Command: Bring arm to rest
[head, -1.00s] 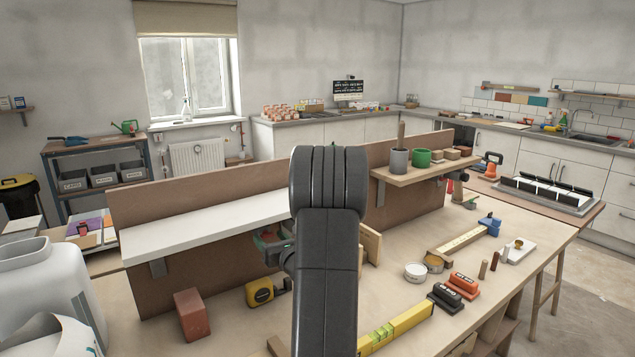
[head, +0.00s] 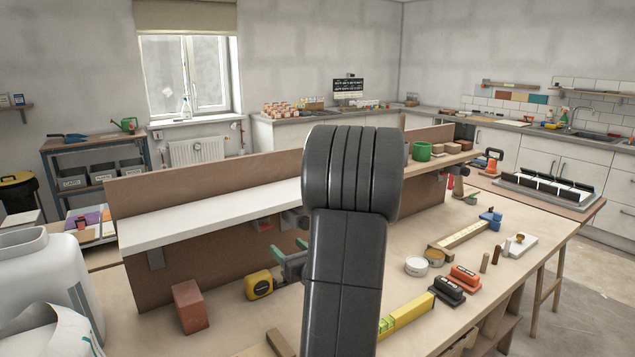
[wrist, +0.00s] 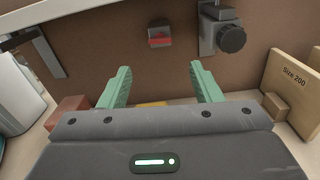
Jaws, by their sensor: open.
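My gripper (wrist: 162,84) shows in the wrist view with its two green fingers spread apart and nothing between them. It faces the brown upright board (wrist: 120,50) under the white shelf. In the head view my gripper (head: 290,251) shows at the left of my dark arm, above the bench and just right of the yellow tape measure (head: 259,284). My arm hides part of the gripper and the middle of the bench.
A red-brown brick (head: 190,306) stands left of the tape measure. The white shelf (head: 210,212) overhangs the bench. A clamp (wrist: 225,32) and a wooden block marked "Size 200" (wrist: 292,82) are near the gripper. A yellow level (head: 405,316) lies at the right.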

